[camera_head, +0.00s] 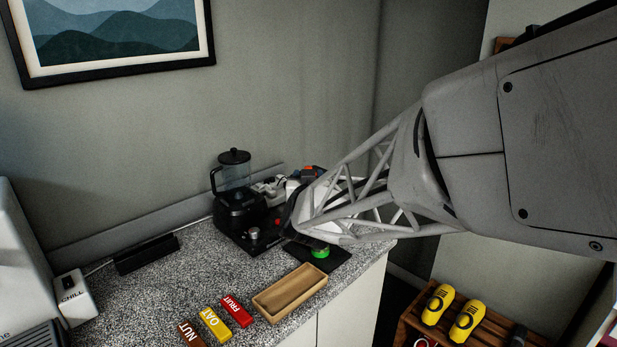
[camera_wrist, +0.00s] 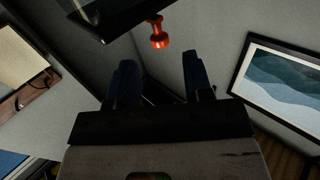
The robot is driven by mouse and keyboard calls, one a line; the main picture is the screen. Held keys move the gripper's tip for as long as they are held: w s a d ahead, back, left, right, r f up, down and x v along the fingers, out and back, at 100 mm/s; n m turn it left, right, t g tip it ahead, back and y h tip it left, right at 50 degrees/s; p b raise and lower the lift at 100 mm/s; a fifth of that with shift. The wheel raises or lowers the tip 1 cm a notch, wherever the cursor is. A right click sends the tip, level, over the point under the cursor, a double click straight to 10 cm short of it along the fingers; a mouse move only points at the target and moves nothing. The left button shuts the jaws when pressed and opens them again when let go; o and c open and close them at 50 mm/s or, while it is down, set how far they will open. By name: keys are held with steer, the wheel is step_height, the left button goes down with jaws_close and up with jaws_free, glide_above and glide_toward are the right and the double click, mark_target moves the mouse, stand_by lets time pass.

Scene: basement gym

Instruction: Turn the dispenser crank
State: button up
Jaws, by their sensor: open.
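A red knob-shaped handle (camera_wrist: 158,32), which looks like the crank's grip, shows at the top of the wrist view. It hangs from a dark body (camera_wrist: 115,15) that is cut off by the frame edge; I cannot make out the rest of the dispenser. My gripper (camera_wrist: 158,72) is open, with its two dark fingers apart and nothing visible between them. The red handle lies ahead of the fingers, near the middle of the gap in the picture, and appears apart from them. In the head view my lattice arm covers much of the counter's back right, so the contact area is hidden.
A blender-like machine (camera_head: 236,190) stands at the back of the speckled counter (camera_head: 160,290). A wooden tray (camera_head: 290,292), red (camera_head: 236,310), yellow (camera_head: 215,324) and brown (camera_head: 190,333) labelled bars lie in front. A green item (camera_head: 320,252) sits close under my arm.

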mark_target(308, 167)
steer(key=shift+o, duration=0.2)
steer(key=shift+r, duration=0.1)
